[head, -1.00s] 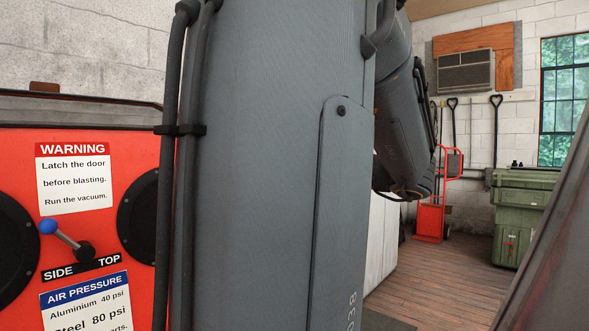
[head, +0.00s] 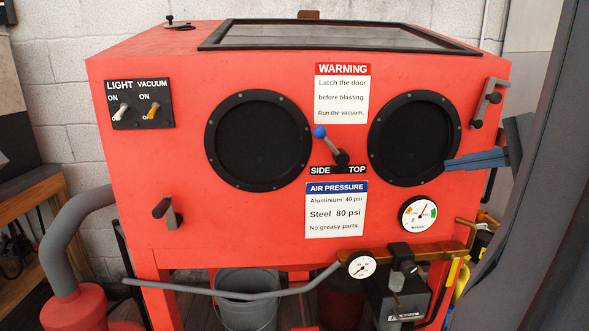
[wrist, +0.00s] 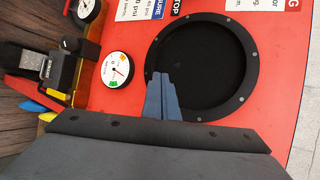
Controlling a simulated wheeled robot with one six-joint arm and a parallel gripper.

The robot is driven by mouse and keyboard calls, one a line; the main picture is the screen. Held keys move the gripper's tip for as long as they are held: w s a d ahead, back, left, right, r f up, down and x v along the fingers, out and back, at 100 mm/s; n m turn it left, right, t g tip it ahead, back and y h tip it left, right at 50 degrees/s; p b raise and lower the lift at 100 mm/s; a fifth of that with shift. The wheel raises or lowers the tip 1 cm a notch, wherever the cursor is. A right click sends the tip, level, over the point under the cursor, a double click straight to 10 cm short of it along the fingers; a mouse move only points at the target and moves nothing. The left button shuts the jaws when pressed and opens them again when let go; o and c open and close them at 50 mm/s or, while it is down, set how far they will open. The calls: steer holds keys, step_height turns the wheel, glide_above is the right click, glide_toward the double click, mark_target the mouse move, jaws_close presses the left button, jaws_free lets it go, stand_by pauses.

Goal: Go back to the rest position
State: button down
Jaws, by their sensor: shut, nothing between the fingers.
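My gripper (head: 447,165) comes in from the right edge of the head view. Its blue-grey fingers are together with nothing between them. Their tips appear in front of the right side of the right round black port of the red blast cabinet (head: 285,215). In the wrist view, the closed fingers (wrist: 160,76) overlap the lower left of the port's rim. I cannot tell whether they touch it. My arm fills the right edge of the head view.
The cabinet front carries a blue-knobbed lever (head: 320,132), a light and vacuum switch panel (head: 138,103) and a round gauge (head: 418,214). A pressure regulator (head: 402,262) sticks out at the lower right. A grey bucket (head: 247,296) stands underneath. A grey hose (head: 62,236) is on the left.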

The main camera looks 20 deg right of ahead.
steer(key=s+a+f+n+g+h+p, duration=0.1)
steer(key=a+f+n+g, duration=0.3)
steer(key=a, duration=0.7)
steer(key=s+a+f+n+g+h+p, duration=0.1)
steer(key=a+f+n+g+p, duration=0.2)
steer(key=a+f+n, duration=0.4)
steer(key=s+a+f+n+g+h+p, duration=0.1)
steer(key=a+f+n+g, duration=0.4)
steer(key=a, duration=1)
step_height(320, 180, down, 3)
steer(key=shift+s+f+n+p, duration=0.15)
steer(key=shift+f+n+p, duration=0.05)
steer(key=shift+n+p, duration=0.3)
